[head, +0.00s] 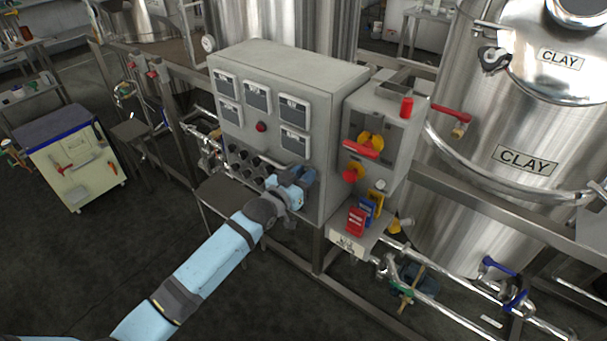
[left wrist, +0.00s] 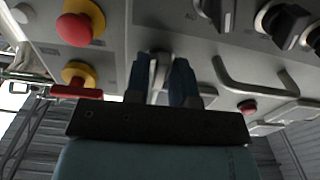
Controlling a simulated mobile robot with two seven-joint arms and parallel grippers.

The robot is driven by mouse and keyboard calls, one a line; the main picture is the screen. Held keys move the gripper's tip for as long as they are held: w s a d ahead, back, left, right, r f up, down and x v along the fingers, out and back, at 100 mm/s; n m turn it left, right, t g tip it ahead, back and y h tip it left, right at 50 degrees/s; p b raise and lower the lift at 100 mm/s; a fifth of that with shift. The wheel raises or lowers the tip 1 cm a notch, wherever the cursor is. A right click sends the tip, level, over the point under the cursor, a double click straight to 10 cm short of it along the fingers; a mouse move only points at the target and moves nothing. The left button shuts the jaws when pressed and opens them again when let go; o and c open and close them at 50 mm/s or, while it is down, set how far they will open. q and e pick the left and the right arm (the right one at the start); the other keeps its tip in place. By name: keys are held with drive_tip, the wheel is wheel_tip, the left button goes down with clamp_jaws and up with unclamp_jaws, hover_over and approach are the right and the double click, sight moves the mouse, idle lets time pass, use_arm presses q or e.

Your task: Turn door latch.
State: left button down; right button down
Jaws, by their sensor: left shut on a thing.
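The grey control cabinet (head: 330,125) stands in the middle of the head view. My left gripper (head: 306,176) is at the lower right of its front panel, near the front corner. In the left wrist view, the two dark blue fingers of my left gripper (left wrist: 160,66) are shut on a small grey door latch (left wrist: 158,72) on the panel. Most of the latch is hidden between the fingers, and its turn angle is hard to tell. In the head view the gripper hides the latch. My right gripper is not in view.
A smaller grey box (head: 385,120) with a red and yellow switch (head: 363,147) adjoins the cabinet. A grey bar handle (left wrist: 262,83) and black knobs (left wrist: 273,20) are close to the fingers. Red and blue padlocks (head: 356,220) sit below. A CLAY tank (head: 500,130) stands right.

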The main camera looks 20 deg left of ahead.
use_arm(q)
drive_tip(key=c, duration=1.2)
unclamp_jaws()
drive_tip(key=shift+s, duration=0.1)
drive_tip(key=b+v, duration=0.1)
drive_tip(key=v, duration=1.2)
drive_tip(key=shift+s+a+b, duration=0.15)
drive_tip(key=shift+s+b, duration=0.15)
drive_tip(key=shift+b, duration=0.05)
